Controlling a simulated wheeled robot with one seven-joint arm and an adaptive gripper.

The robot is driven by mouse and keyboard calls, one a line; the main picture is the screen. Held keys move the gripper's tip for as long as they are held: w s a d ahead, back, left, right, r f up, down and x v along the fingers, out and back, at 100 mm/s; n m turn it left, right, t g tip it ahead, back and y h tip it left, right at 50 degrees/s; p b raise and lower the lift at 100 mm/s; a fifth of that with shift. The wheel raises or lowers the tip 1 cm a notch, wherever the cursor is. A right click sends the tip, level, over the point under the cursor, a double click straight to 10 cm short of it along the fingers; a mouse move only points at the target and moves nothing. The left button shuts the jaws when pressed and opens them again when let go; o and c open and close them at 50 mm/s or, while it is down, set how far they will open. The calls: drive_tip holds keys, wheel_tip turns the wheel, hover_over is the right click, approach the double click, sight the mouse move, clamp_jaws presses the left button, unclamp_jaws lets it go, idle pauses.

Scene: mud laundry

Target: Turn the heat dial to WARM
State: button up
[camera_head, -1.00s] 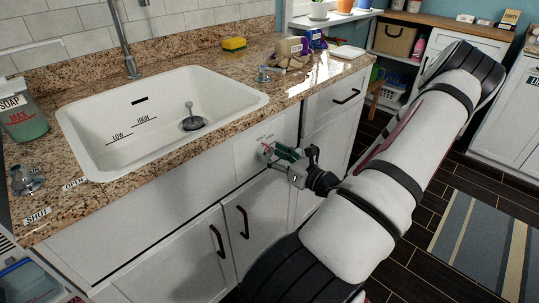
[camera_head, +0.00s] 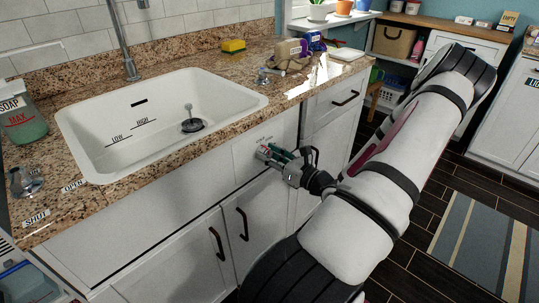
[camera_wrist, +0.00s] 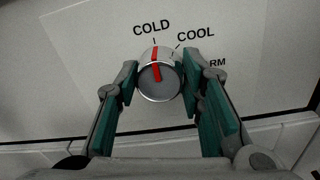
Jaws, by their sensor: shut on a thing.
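The heat dial (camera_wrist: 160,82) is a round silver knob with a red pointer line, set on a pale panel (camera_wrist: 90,50) of the cabinet front. In the wrist view its red line points up, close to COLD and a little short of COOL. The WARM label (camera_wrist: 217,63) is partly hidden behind the right finger; only "RM" shows. My gripper (camera_wrist: 160,85) is shut on the dial, with a teal-padded finger on each side of it. In the head view my gripper (camera_head: 272,154) is at the cabinet front below the counter edge and covers most of the dial.
A granite counter (camera_head: 215,165) with a white sink (camera_head: 100,165) lies above the panel. Cabinet doors with dark handles (camera_head: 243,223) are below. A drawer handle (camera_head: 346,98) is to the right. Open dark floor (camera_head: 425,215) lies to the right of my arm.

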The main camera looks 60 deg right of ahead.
drive_tip(key=shift+r, duration=0.1)
drive_tip(key=m+p, duration=0.3)
drive_tip(key=p, duration=0.1)
drive_tip(key=shift+m, duration=0.4)
drive_tip(key=m+p, duration=0.4)
drive_tip(key=m, duration=0.1)
drive_tip(key=shift+m, duration=0.3)
drive_tip(key=m+p, duration=0.2)
drive_tip(key=m, duration=0.3)
drive_tip(key=shift+d+m+p, duration=0.1)
drive_tip(key=shift+m+p, duration=0.2)
drive_tip(key=shift+p, duration=0.05)
drive_tip(key=m, duration=0.1)
drive_tip(key=m+p, duration=0.1)
drive_tip(key=m, duration=0.2)
drive_tip(key=shift+f+m+h, duration=0.25)
drive_tip(key=shift+m+h, duration=0.05)
drive_tip(key=shift+m, duration=0.1)
drive_tip(key=shift+p, duration=0.3)
drive_tip(key=o, duration=1.2)
